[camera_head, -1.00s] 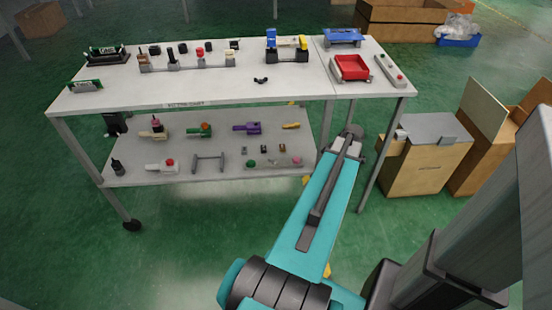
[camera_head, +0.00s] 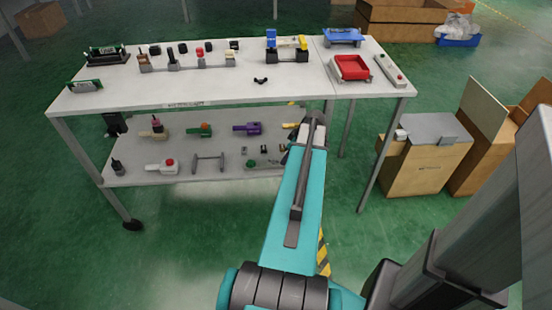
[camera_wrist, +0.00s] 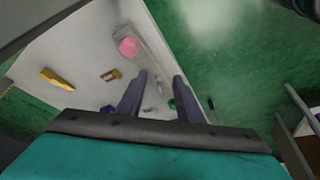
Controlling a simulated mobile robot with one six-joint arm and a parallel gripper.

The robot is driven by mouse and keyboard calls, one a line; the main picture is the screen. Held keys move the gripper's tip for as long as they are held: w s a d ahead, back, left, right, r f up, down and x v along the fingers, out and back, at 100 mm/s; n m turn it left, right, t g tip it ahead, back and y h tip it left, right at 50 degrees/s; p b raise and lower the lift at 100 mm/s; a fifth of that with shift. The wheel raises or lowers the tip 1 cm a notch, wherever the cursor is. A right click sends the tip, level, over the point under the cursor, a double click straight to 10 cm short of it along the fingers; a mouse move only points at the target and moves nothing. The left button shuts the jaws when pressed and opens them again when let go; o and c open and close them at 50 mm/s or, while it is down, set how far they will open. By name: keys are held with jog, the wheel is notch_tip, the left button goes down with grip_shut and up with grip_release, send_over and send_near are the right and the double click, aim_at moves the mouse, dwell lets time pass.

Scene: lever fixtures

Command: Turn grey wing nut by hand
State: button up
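A small dark, wing-shaped piece (camera_head: 260,80) lies on the bare middle of the tabletop in the head view; it looks like the wing nut, though its grey is hard to judge. I cannot make it out in the wrist view. My gripper (camera_wrist: 160,80) shows two dark fingers set apart with nothing clearly held between them. It is over the right part of the lower shelf, below the tabletop, in the wrist view.
The tabletop (camera_head: 220,92) carries several fixtures along its back edge and a red tray (camera_head: 350,68) at right. The lower shelf (camera_head: 225,172) holds several handles and knobs, including a purple one (camera_head: 247,129) and a pink one (camera_wrist: 128,47). Cardboard boxes (camera_head: 425,160) stand at right.

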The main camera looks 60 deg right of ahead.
aim_at(274, 161)
jog(key=w, duration=0.4)
jog(key=shift+d, duration=0.1)
jog(key=x, duration=0.4)
jog(key=shift+w, duration=0.1)
jog(key=shift+w+f, duration=0.2)
jog(key=shift+f, duration=0.3)
grip_shut()
